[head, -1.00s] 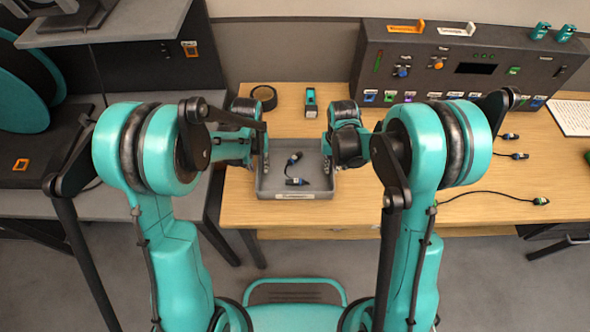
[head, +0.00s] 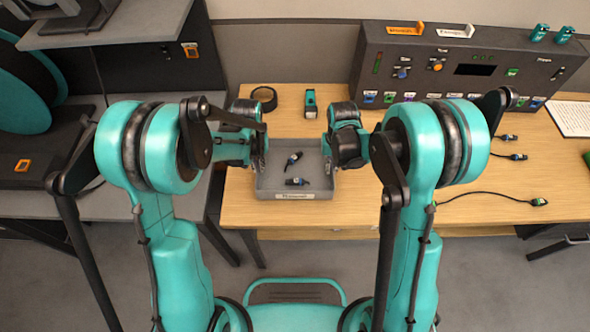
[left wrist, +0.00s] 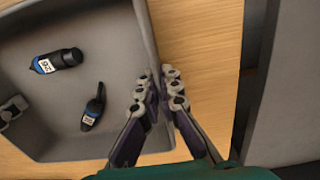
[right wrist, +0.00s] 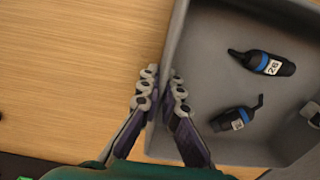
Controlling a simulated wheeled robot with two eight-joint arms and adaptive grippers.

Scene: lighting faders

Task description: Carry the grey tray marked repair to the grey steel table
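The grey tray (head: 325,193) is on the wooden table, with a label on its front wall too small to read surely. Two dark connectors with blue bands lie inside, one farther back (head: 294,158) and one nearer the front (head: 297,181). My left gripper (left wrist: 157,88) is closed on one tray side wall, one finger inside and one outside. My right gripper (right wrist: 162,86) pinches the opposite wall likewise. In the head view both grippers are partly hidden by my own arms. The grey table (head: 25,206) stands at the left. I cannot tell whether the tray is lifted.
The wooden table (head: 400,212) also holds black tape (head: 264,97), a small teal-and-black device (head: 311,104), and a dark control console (head: 465,70) behind. Loose cables (head: 490,195) lie to the right. A black device (head: 40,160) occupies part of the grey table.

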